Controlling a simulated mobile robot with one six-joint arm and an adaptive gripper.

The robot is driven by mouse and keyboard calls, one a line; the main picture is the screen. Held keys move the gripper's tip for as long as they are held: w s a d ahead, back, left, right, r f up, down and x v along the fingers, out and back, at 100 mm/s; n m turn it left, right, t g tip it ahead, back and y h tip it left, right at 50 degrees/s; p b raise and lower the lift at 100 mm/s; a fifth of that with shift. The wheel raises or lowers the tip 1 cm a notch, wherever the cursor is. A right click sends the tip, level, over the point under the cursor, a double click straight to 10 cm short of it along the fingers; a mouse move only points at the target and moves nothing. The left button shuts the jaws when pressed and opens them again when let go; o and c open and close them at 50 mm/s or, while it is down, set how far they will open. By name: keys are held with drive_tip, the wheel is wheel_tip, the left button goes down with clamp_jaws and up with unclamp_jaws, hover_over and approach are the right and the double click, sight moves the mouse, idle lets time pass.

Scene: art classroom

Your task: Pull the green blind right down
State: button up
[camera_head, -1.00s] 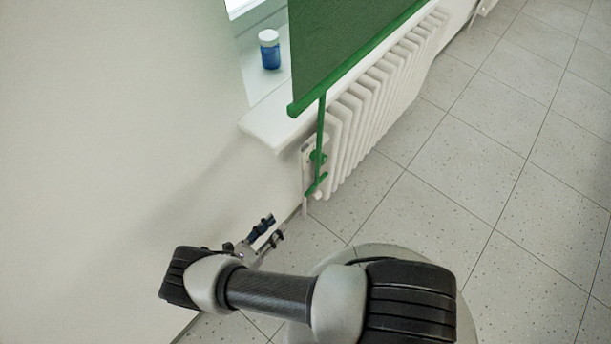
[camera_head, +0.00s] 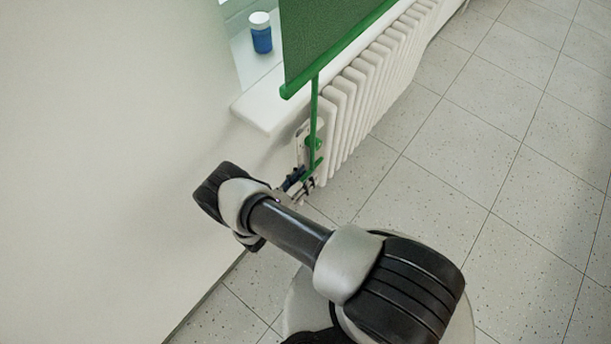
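The green blind (camera_head: 330,35) hangs in front of the window, its bottom bar (camera_head: 340,50) just above the sill and radiator. A green pull rod (camera_head: 314,105) hangs from the bar and ends in a short crosspiece (camera_head: 312,169) low by the radiator's near end. My gripper (camera_head: 303,181) is at this crosspiece, its fingers pointing up and right toward it. The fingers are small and partly overlap the radiator's end, so I cannot tell whether they are open or touch the crosspiece.
A white radiator (camera_head: 362,88) stands right behind the rod, under the white sill (camera_head: 262,104). A blue jar with a white lid (camera_head: 261,33) stands on the sill. A bare wall (camera_head: 110,150) is on the left. The tiled floor (camera_head: 460,165) at right is clear.

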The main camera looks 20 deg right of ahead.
drive_tip(key=shift+w+d, duration=0.15)
drive_tip(key=shift+d, duration=0.05)
drive_tip(key=shift+c, duration=0.6)
clamp_jaws()
